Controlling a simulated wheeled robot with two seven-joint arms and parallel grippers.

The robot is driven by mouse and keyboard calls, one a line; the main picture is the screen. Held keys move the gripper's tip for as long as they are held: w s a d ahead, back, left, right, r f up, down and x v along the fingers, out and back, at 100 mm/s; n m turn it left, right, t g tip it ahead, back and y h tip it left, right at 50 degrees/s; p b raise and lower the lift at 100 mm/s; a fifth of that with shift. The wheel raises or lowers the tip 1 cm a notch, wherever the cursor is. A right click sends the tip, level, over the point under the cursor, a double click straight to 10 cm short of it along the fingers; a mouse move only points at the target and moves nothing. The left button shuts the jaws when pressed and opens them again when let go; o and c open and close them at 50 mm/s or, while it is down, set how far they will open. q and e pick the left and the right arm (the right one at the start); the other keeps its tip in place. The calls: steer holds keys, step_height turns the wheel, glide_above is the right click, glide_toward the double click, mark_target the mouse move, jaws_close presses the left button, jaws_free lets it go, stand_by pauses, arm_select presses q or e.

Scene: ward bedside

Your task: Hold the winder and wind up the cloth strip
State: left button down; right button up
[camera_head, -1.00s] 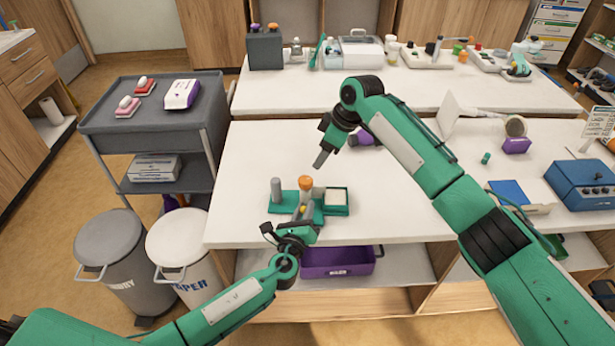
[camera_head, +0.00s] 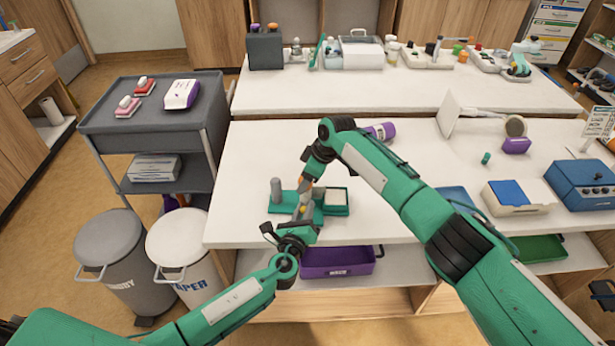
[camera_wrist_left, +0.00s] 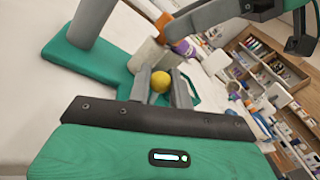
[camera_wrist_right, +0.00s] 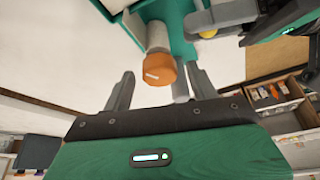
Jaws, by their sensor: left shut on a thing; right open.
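The winder's green base (camera_head: 279,209) sits near the front edge of the white table, with a grey post (camera_head: 276,190) at its left. My left gripper (camera_head: 300,214) is shut on a yellow ball (camera_wrist_left: 160,82) at the winder's front. An orange-capped pale cylinder (camera_wrist_right: 160,68) stands on the winder; the right arm hides most of it in the head view. My right gripper (camera_wrist_right: 162,88) is open, with its fingers on either side of the orange cap. I cannot clearly make out the cloth strip.
A small green tray (camera_head: 337,210) with a white pad lies right of the winder. A purple-banded cylinder (camera_head: 380,131) lies behind my right arm. A purple bin (camera_head: 335,269) is on the shelf below. The table's left middle is clear.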

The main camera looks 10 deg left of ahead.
steer(key=c, duration=1)
steer(key=m, duration=0.2)
steer(key=m+t, duration=0.1)
steer(key=m, duration=0.1)
steer(key=shift+s+a+m+t, duration=0.15)
steer(key=shift+s+m+t, duration=0.05)
steer(key=shift+m+t, duration=0.1)
steer(key=shift+m+t+h, duration=0.35)
steer(key=shift+m+h, duration=0.05)
steer(key=shift+m, duration=0.85)
steer(key=shift+m+t+h, duration=0.35)
steer(key=shift+m+h, duration=0.05)
steer(key=shift+m, duration=0.85)
steer(key=o, duration=1)
